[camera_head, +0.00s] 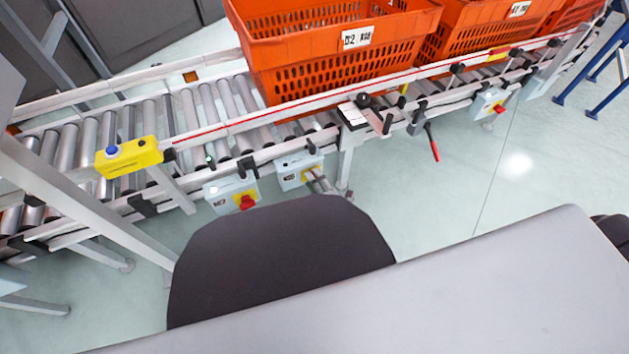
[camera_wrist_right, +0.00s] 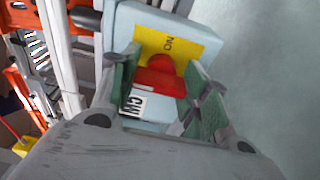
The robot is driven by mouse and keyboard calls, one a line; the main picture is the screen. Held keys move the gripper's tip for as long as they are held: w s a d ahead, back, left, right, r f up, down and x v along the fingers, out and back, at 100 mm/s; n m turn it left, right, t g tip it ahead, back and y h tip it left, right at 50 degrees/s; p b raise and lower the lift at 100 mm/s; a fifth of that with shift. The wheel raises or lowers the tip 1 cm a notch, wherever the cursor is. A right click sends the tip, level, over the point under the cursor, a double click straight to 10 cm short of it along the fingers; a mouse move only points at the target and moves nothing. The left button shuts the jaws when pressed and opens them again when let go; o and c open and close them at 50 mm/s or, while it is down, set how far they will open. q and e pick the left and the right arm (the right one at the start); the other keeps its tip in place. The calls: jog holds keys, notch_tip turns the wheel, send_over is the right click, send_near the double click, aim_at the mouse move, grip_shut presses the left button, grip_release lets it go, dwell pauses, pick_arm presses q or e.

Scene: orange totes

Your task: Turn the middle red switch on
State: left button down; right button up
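In the right wrist view a red switch knob (camera_wrist_right: 160,76) sits on a yellow plate (camera_wrist_right: 172,45) marked ON, on a pale box with a CW label. My right gripper (camera_wrist_right: 166,88) has its green-padded fingers apart, one on each side of the knob; I cannot tell if either touches it. In the head view a red switch (camera_head: 246,202) on a pale box hangs below the conveyor, and another red switch (camera_head: 499,108) is farther right. I cannot tell which one the wrist view shows. My left gripper is in neither view.
A roller conveyor (camera_head: 222,110) crosses the head view, carrying orange totes (camera_head: 340,70). A yellow button box (camera_head: 128,157) is on its near rail. Another pale box (camera_head: 298,170) and a red-tipped lever (camera_head: 433,145) hang below. Pale floor lies open at right.

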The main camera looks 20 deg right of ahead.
jog(key=c, duration=0.4)
jog(key=shift+o, duration=0.2)
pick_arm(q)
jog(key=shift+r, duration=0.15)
pick_arm(e)
jog(key=shift+m, duration=0.4)
jog(key=m+p, duration=0.2)
jog(key=m, duration=0.1)
jog(key=shift+t, duration=0.3)
jog(key=m+p, duration=0.1)
jog(key=m, duration=0.4)
jog(key=shift+t, duration=0.3)
jog(key=m+p, duration=0.1)
jog(key=m, duration=0.4)
jog(key=shift+h, duration=0.4)
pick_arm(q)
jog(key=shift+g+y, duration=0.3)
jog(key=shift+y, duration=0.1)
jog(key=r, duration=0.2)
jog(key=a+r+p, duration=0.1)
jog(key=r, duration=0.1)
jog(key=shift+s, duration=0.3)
pick_arm(e)
jog(key=m+h, duration=0.1)
jog(key=m, duration=0.4)
jog(key=shift+m+t, duration=0.3)
